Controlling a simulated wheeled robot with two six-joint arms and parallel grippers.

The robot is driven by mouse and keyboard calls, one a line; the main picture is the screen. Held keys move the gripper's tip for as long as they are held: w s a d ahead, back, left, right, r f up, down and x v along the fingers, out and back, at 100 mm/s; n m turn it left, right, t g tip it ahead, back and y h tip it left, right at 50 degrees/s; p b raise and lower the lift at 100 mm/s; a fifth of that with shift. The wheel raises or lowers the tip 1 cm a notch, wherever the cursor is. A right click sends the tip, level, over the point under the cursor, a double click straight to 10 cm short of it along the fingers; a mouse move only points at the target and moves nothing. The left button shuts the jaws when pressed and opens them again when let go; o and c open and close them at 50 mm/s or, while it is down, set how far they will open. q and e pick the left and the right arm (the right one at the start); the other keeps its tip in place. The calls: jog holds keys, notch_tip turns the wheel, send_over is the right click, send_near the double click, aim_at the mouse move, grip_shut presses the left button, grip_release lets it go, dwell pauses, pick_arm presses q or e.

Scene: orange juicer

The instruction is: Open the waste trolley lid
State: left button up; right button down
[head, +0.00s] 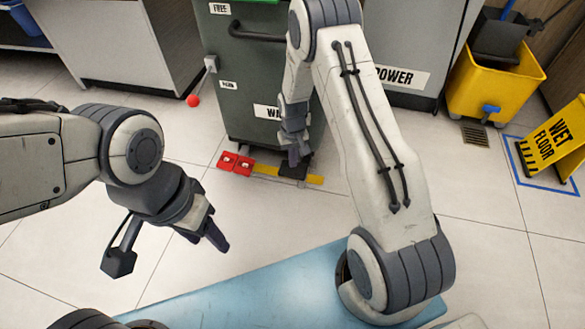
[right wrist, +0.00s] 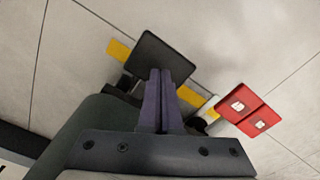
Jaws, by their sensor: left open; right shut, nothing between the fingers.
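The dark green waste trolley (head: 232,62) stands at the top middle of the head view, with a dark bar handle (head: 255,34) on its front. Only a bright green strip shows at its top edge; the lid is mostly out of frame. At its foot are a black pedal (head: 293,169) and two red pedals (head: 235,163). My right gripper (head: 294,157) points down at the black pedal, shut and empty. In the right wrist view its fingertips (right wrist: 160,72) overlap the black pedal (right wrist: 165,52); I cannot tell whether they touch. My left gripper (head: 214,238) hangs open and empty, away from the trolley.
A red ball knob (head: 193,101) sticks out at the trolley's left side. Grey cabinets stand on both sides. A yellow mop bucket (head: 490,85) and a yellow wet-floor sign (head: 556,140) are at the right.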

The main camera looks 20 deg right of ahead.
aim_at(293, 169)
dwell(0.4)
jog(key=shift+w+f+b, duration=0.1)
jog(key=shift+f+b, duration=1.1)
jog(key=shift+f, duration=1.2)
jog(key=shift+r, duration=0.2)
notch_tip(293, 169, up, 8)
jog(key=p, duration=0.8)
jog(key=shift+f, duration=0.1)
